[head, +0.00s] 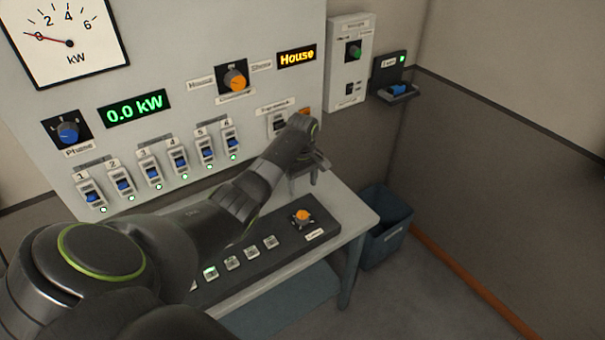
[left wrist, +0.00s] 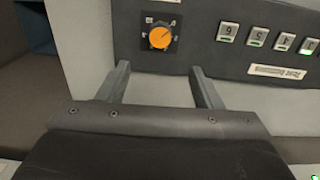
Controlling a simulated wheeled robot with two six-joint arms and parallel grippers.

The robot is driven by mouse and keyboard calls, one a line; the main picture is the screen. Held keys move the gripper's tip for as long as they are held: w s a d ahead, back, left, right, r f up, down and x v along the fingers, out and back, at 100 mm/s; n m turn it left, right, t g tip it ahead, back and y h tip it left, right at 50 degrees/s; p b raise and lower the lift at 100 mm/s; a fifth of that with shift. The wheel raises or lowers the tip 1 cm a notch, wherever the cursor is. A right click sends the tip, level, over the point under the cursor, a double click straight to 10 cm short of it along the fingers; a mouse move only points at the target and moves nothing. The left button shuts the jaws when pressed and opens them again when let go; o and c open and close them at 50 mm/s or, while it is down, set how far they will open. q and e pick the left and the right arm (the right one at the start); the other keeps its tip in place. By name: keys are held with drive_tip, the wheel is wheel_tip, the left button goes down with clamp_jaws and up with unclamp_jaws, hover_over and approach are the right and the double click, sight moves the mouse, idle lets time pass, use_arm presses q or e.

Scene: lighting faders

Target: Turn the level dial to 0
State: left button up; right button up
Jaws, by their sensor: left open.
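An orange dial (head: 303,215) sits on a dark square plate at the right end of the console on the desk, with a small label in front too small to read. In the left wrist view the orange dial (left wrist: 160,37) has small marks around it; I cannot read its setting. My left gripper (head: 304,182) is above and behind the dial in the head view. In the left wrist view its two fingers (left wrist: 158,75) are apart and empty, with the dial beyond the tips and clear of them. My right gripper is not in view.
The dark console (head: 230,268) has a row of small buttons left of the dial. The wall panel (head: 190,50) behind carries numbered blue faders, a blue Phase knob (head: 68,132), an orange House/Show knob (head: 235,80) and displays. A blue bin (head: 388,235) stands right of the desk.

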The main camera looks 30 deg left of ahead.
use_arm(q)
drive_tip(key=shift+r+b, duration=0.3)
drive_tip(key=shift+r, duration=1.6)
